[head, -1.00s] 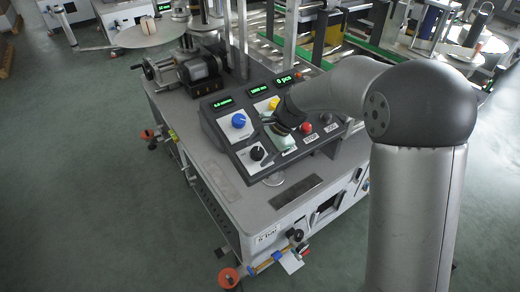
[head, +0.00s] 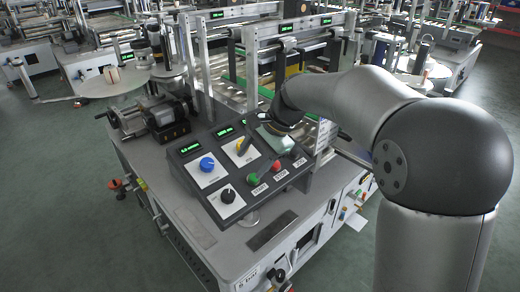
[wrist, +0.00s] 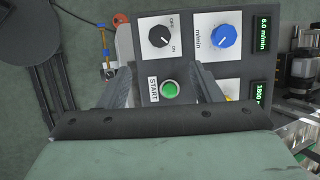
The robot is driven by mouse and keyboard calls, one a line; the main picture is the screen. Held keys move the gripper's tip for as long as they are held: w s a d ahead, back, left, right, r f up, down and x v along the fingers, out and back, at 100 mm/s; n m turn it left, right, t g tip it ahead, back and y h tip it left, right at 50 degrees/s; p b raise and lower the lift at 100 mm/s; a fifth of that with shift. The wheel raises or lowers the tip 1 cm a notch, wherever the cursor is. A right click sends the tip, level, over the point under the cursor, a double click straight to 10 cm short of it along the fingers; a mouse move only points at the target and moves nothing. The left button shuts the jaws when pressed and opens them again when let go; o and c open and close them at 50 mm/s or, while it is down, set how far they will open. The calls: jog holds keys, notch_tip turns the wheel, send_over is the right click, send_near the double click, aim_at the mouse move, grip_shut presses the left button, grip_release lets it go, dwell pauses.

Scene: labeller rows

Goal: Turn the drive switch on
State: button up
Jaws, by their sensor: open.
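The drive switch is a black rotary knob (head: 228,196) on a white plate at the front left corner of the sloped control panel (head: 206,217). In the wrist view the knob (wrist: 159,37) has OFF and ON printed beside it; its pointer is too small to read surely. My gripper (wrist: 165,74) is open and empty, its fingers apart and pointing towards the panel. The knob lies beyond the fingertips, clear of them. In the head view my gripper's hand (head: 275,141) is over the back right part of the panel, and its fingertips are hard to make out.
A blue knob (head: 207,164), a yellow knob (head: 242,147), a green START button (head: 254,179) and a red button (head: 277,166) sit close by. Green displays line the panel's back edge. A motor unit (head: 162,118) stands behind left. The air above the black knob is clear.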

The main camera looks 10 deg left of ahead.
jog(key=v, duration=0.3)
jog(key=shift+d+r, duration=0.15)
jog(key=shift+r, duration=0.15)
jog(key=s+d+f+n+h, duration=0.2)
jog(key=s+d+f+n, duration=0.2)
jog(key=s+d, duration=0.6)
jog(key=s+d+f+n+t+h, duration=0.1)
jog(key=s+d+f+n+h, duration=0.2)
jog(key=s+d+f, duration=0.5)
jog(key=s+d+n, duration=0.1)
jog(key=s+d, duration=0.1)
jog(key=s, duration=0.5)
jog(key=shift+d, duration=0.4)
